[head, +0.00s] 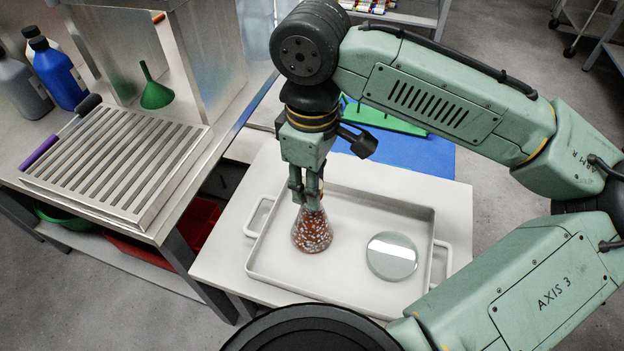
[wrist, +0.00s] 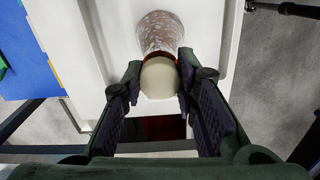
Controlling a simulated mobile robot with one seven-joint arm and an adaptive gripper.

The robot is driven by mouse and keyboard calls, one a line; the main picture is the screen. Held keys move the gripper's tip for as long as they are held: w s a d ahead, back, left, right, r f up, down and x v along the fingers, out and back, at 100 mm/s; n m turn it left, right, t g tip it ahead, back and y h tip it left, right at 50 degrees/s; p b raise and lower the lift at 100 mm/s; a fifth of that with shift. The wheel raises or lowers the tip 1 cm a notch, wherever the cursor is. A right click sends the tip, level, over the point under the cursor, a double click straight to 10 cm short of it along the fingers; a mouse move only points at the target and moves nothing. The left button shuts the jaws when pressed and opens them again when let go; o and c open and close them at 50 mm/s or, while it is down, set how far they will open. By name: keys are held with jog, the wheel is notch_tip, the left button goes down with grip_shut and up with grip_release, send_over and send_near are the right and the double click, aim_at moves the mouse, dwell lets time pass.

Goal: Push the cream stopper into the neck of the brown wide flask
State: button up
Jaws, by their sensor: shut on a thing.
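The brown wide flask (head: 312,232), with white speckles, stands upright in the white tray (head: 340,302). Its body also shows at the top of the wrist view (wrist: 158,32). My gripper (head: 311,203) points down over the flask's neck. In the wrist view, my gripper (wrist: 160,66) is shut on the cream stopper (wrist: 160,80), a finger on each side. The stopper lines up with the neck, and an orange-brown rim shows just beyond it. How deep it sits in the neck cannot be told. In the head view my fingers hide the stopper and neck.
A round glass dish (head: 392,256) lies in the tray, right of the flask. A blue mat (head: 425,157) and green rack (head: 385,119) lie behind the tray. On the left bench are a slatted metal rack (head: 115,165), a green funnel (head: 155,93) and bottles (head: 58,76).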

jog(key=shift+s+f, duration=0.2)
jog(key=shift+f, duration=0.4)
jog(key=shift+o, duration=0.7)
jog(key=shift+f, duration=0.15)
jog(key=shift+o, duration=0.3)
jog(key=shift+w, duration=0.1)
jog(key=o, duration=1.3)
jog(key=shift+w, duration=0.1)
jog(key=shift+o, duration=0.3)
jog(key=o, duration=0.5)
jog(key=shift+r, duration=0.2)
jog(key=shift+c, duration=0.2)
jog(key=shift+r, duration=0.1)
